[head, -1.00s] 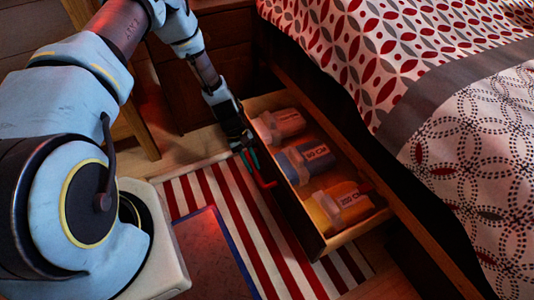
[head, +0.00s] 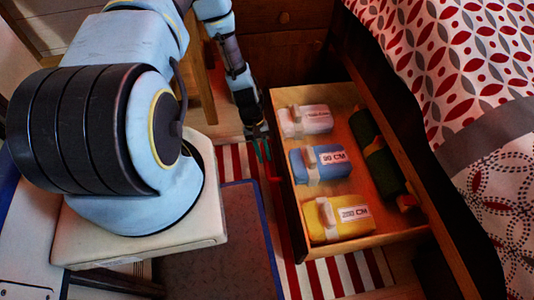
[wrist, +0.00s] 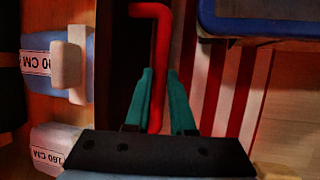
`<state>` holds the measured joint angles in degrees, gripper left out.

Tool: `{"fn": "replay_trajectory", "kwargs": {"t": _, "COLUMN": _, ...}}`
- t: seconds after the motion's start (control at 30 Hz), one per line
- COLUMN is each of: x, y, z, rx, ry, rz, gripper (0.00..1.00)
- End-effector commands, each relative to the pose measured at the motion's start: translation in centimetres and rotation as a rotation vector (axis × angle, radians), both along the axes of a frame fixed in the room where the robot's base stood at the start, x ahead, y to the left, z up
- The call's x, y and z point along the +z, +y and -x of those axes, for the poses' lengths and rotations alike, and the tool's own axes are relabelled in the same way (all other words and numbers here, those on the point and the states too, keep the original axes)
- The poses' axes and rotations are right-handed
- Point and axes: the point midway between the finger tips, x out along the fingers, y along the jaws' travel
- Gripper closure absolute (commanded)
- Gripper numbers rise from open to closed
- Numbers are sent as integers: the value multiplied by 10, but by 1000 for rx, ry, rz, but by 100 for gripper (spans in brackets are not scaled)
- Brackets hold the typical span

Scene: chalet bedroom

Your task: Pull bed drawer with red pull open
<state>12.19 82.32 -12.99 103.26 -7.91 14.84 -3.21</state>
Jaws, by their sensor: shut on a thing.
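The bed drawer (head: 296,222) stands pulled out from under the bed, and its inside shows in the head view. Its red pull (wrist: 150,12) shows in the wrist view as a bent red bar on the dark drawer front. My gripper (wrist: 159,75) has teal fingers on both sides of the red bar and is shut on it. In the head view my gripper (head: 262,150) is at the drawer front's far end, and a bit of the red pull (head: 275,179) shows beside it.
In the drawer lie white, blue (head: 320,164) and yellow (head: 338,218) labelled bundles and a dark green roll (head: 376,152). A striped rug (head: 352,272) and a blue-edged mat (head: 235,225) lie in front. The patterned bed (head: 440,70) is at right. A wooden cabinet (head: 290,45) stands behind.

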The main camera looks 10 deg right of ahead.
Motion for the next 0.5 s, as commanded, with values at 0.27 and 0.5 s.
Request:
{"fn": "replay_trajectory", "kwargs": {"t": 0.27, "x": 0, "y": 0, "z": -2, "rx": 2, "ry": -4, "rz": 0, "gripper": 71}}
{"fn": "replay_trajectory", "kwargs": {"t": 0.5, "x": 0, "y": 0, "z": -1, "rx": 1, "ry": -2, "rz": 0, "gripper": 48}}
